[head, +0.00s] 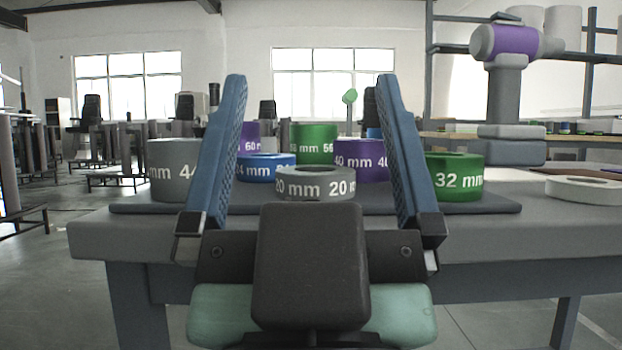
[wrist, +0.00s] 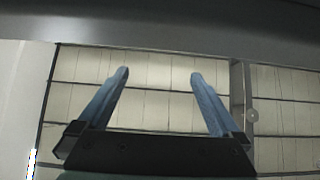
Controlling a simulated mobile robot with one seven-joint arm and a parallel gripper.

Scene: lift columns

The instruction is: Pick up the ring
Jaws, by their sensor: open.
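Several labelled rings stand on a dark mat (head: 480,207) on a grey table. A low grey ring marked 20 mm (head: 316,187) is front centre. Behind it are a blue ring (head: 266,170), a green 56 mm ring (head: 315,145) and a purple 40 mm ring (head: 361,163). A taller grey ring (head: 166,172) is left and a green 32 mm ring (head: 456,180) right. The left finger partly hides the purple 60 mm ring. My gripper (head: 309,78) is open and empty, its fingers raised in front of the rings. The wrist view shows my gripper (wrist: 158,73) but no ring.
A white ring (head: 588,190) lies at the table's right, off the mat. The table's front edge (head: 510,240) is close ahead. A purple and grey arm-like device (head: 507,90) stands behind right, near shelves. Open floor shows on the left.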

